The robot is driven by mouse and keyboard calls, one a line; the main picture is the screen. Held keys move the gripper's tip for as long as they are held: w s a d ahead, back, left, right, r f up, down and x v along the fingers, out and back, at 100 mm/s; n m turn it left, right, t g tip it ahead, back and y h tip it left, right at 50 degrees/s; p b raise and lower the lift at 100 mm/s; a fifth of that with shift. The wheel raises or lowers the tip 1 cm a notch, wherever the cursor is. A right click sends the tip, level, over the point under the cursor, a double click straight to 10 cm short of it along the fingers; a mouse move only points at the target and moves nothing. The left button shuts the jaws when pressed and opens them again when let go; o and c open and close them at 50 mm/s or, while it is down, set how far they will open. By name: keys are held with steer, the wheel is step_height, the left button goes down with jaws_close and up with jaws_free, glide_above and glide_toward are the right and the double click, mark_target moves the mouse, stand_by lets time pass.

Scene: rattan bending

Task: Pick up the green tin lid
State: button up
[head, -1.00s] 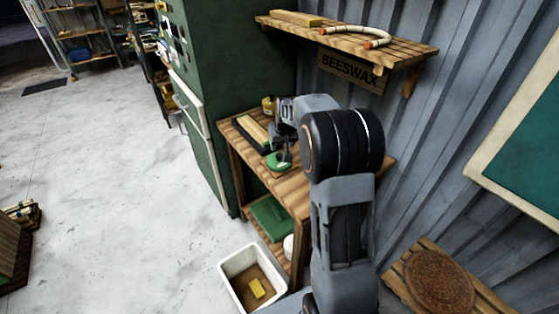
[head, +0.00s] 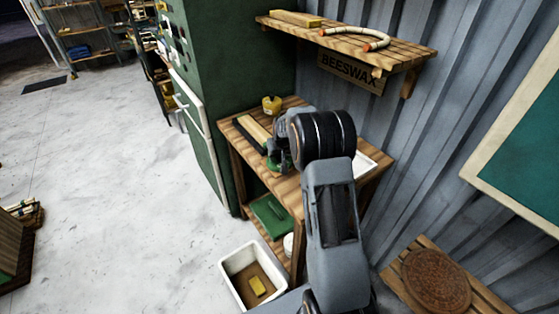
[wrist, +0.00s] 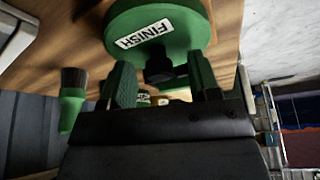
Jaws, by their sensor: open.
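The green tin lid (wrist: 160,25) is a round green disc with a white FINISH label and a dark knob, at the top of the wrist view. My gripper (wrist: 160,72) is open, its two green-padded fingers apart on either side of the dark knob. I cannot tell whether either finger touches it. In the head view my gripper (head: 277,158) is low over the wooden bench, and my arm hides most of the lid there.
The wooden bench (head: 290,186) also holds a yellow pot (head: 271,105), a dark tray with a pale block (head: 252,131) and a white tray (head: 367,162). A green-handled brush (wrist: 73,108) is left in the wrist view. A white bin (head: 237,262) stands below.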

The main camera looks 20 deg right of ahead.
steer(key=c, duration=1)
